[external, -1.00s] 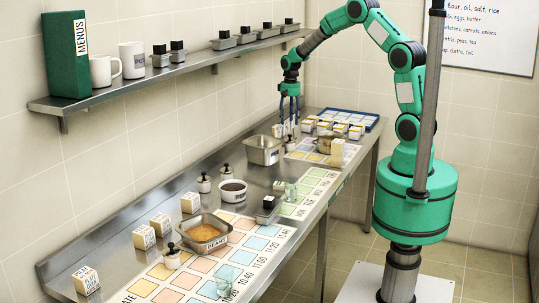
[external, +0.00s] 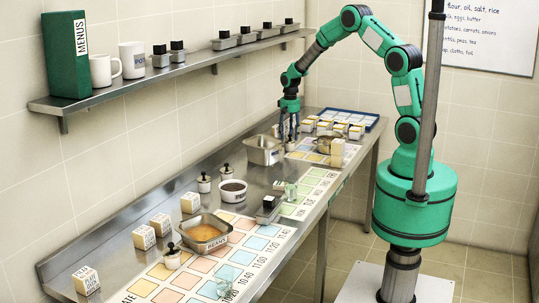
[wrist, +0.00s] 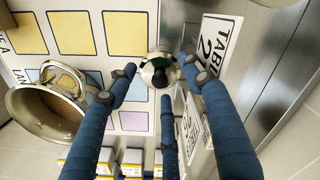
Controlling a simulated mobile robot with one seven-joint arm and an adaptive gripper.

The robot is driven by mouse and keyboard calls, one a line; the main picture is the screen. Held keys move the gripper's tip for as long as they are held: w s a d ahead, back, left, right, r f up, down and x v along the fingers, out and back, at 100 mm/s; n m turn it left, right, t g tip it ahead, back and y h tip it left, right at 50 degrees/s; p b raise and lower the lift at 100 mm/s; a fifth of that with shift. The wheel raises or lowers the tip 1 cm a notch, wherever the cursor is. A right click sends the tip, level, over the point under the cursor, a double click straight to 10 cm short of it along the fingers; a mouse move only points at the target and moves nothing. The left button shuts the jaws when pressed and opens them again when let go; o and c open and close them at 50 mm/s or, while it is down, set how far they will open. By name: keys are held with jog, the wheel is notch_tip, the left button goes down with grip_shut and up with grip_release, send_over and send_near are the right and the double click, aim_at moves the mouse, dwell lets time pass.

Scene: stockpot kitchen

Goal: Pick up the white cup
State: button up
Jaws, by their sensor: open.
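My gripper (external: 289,126) points down over the far end of the steel counter, its blue fingers spread. In the wrist view the gripper (wrist: 160,88) is open around a small round pale piece with a dark knob (wrist: 160,72); I cannot tell whether any finger touches it. On the wall shelf, a white mug with a handle (external: 104,71) stands beside a white lettered cup (external: 133,60), both upright and far from my gripper. Similar white knobbed pieces (external: 204,183) stand on the counter.
A steel pan (external: 264,150) is just left of my gripper, and a metal pot (wrist: 48,112) shows left in the wrist view. A blue tray (external: 350,117) and several white boxes (external: 340,130) lie behind. The wall shelf (external: 200,68) overhangs the counter's back.

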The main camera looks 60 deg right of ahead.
aim_at(290, 139)
dwell(0.3)
jog(key=shift+f+b, duration=0.4)
jog(key=shift+f, duration=2.35)
jog(key=c, duration=0.9)
